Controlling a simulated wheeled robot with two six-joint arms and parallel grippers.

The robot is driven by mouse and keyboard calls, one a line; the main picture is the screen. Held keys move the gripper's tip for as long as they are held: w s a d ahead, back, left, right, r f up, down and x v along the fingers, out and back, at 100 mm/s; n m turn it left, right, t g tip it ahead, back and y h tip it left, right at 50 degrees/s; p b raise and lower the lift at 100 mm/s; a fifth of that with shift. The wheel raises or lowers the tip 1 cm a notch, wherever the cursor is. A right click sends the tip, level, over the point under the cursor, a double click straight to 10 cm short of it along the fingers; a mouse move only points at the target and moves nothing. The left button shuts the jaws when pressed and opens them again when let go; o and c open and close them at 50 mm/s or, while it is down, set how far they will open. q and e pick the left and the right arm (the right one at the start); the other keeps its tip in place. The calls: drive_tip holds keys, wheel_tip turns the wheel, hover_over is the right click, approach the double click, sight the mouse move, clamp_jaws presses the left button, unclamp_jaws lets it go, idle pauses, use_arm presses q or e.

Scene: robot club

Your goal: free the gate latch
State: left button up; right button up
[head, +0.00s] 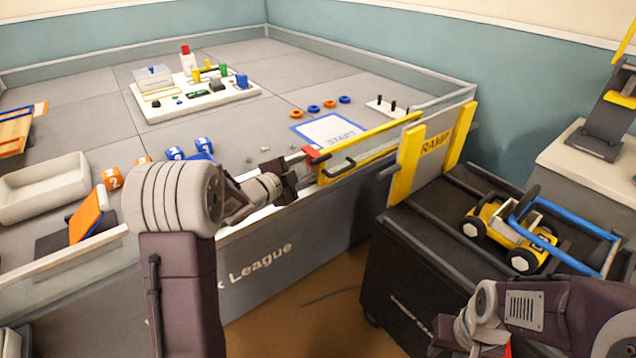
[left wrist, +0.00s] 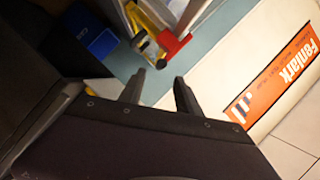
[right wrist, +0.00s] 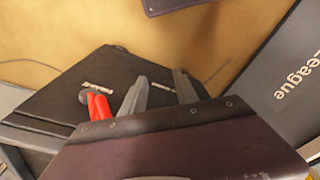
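The gate (head: 372,146) is a yellow-framed panel in the field's front wall, with a dark handle on it. The latch (head: 311,153) shows as a red piece at the gate's left end; in the left wrist view its red handle (left wrist: 175,45) lies beyond the fingertips, with yellow parts beside it. My left gripper (head: 291,168) is just left of the latch; its fingers (left wrist: 159,82) are apart with nothing between them. My right gripper (right wrist: 161,76) is low at the front right, fingers apart and empty, over the black cart (right wrist: 60,105).
The black cart (head: 415,265) carries a yellow buggy (head: 505,238) with a blue bar. A RAMP board (head: 432,150) with yellow posts stands upright between cart and gate. A red part (right wrist: 98,106) is beside my right fingers. Open floor (head: 320,310) lies left of the cart.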

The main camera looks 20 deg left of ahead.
sight(317, 162)
use_arm(q)
drive_tip(key=b+x, duration=0.2)
drive_tip(key=x, duration=0.7)
clamp_jaws()
drive_tip(key=shift+f, duration=0.1)
